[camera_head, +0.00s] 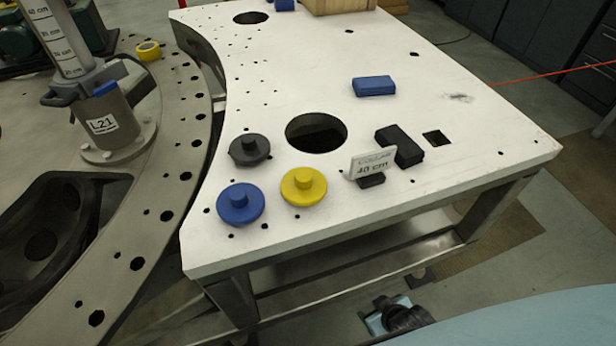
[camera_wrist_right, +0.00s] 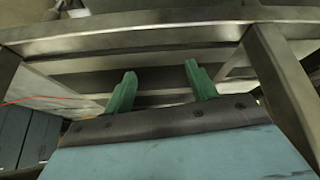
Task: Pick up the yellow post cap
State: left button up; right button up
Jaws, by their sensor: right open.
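The yellow post cap (camera_head: 304,188) is a round disc with a raised knob. It lies flat near the front left of the white table (camera_head: 290,85), between a blue cap (camera_head: 240,204) and a small sign reading 40 cm (camera_head: 372,165). A dark grey cap (camera_head: 249,149) lies behind the blue one. My right gripper (camera_wrist_right: 160,72) shows in the wrist view with its two green fingers apart and nothing between them. It is low, facing the table's metal frame, away from the cap. The cap is not in the wrist view. My left gripper is not seen.
A large round hole (camera_head: 316,132) lies behind the yellow cap. A black block (camera_head: 400,146) and a blue block (camera_head: 374,86) are farther right. The curved metal plate (camera_head: 180,150) at left carries a scaled post (camera_head: 105,125) and a yellow ring (camera_head: 148,51).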

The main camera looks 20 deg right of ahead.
jog(key=w+a+r+t+y+p, duration=0.1)
jog(key=w+r, duration=0.3)
jog(key=r, duration=0.5)
jog(key=w+a+r+t+p, duration=0.2)
jog(key=w+r, duration=0.1)
jog(key=r, duration=0.6)
jog(key=n+t+y+p, duration=0.1)
jog(key=t+y, duration=0.1)
send_near(305, 177)
jog(key=s+d+f, duration=0.4)
jog(key=s+f, duration=0.2)
jog(key=f, duration=0.1)
jog(key=w+a+r+n+t+y, duration=0.1)
jog(key=w+a+r+t+y, duration=0.15)
jog(key=r, duration=0.25)
jog(key=x, duration=0.4)
jog(key=d+x, duration=0.1)
jog(key=x, duration=0.1)
jog(key=shift+w+a+r, duration=0.1)
jog(key=shift+w+a, duration=0.15)
jog(key=shift+w, duration=0.35)
jog(key=shift+p+x, duration=0.3)
jog(key=shift+x, duration=2.9)
jog(key=shift+s, duration=0.1)
jog(key=shift+c, duration=0.5)
jog(key=c, duration=1.1)
